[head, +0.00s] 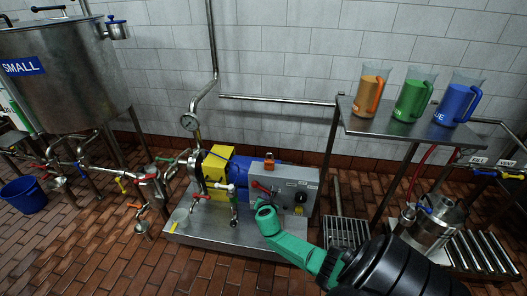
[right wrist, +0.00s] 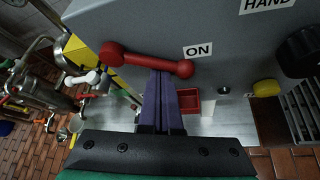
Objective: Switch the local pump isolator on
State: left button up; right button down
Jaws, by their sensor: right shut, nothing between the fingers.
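The grey control box (head: 306,182) stands on the pump skid and carries the isolator, a red lever (right wrist: 147,62) with a ball at each end. In the right wrist view the lever lies nearly level, its right end just below the "ON" label (right wrist: 198,50). The lever also shows in the head view (head: 262,187). My right gripper (right wrist: 158,74) is shut and empty, its purple fingers pointing at the middle of the lever. The fingertips are at the lever's lower edge; I cannot tell whether they touch. My left gripper is out of view.
A black knob (right wrist: 302,52) and a yellow button (right wrist: 266,88) sit to the right on the box. The yellow and blue pump (head: 222,168) is left of it. A shelf (head: 400,126) holds orange, green and blue jugs. A steel tank (head: 62,75) stands at the left.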

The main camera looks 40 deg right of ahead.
jog(key=shift+s+d+r+n+g+h+p, duration=0.15)
jog(key=shift+r+n+g+p, duration=0.1)
jog(key=shift+r+p, duration=0.25)
jog(key=shift+s+d+r+n+g+h+p, duration=0.15)
jog(key=shift+r+n+g+p, duration=0.1)
jog(key=shift+r+p, duration=0.2)
jog(key=shift+r+n+g+p, duration=0.1)
jog(key=shift+n+g+p, duration=0.25)
jog(key=shift+p, duration=0.3)
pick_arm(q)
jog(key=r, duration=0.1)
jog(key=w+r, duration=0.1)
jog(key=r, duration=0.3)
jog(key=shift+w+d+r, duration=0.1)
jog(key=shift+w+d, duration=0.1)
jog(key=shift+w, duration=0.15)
pick_arm(e)
jog(key=shift+s+r+h, duration=0.15)
jog(key=shift+r+h, duration=0.05)
jog(key=shift+h, duration=0.1)
pick_arm(q)
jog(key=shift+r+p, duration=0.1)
jog(key=shift+p, duration=0.25)
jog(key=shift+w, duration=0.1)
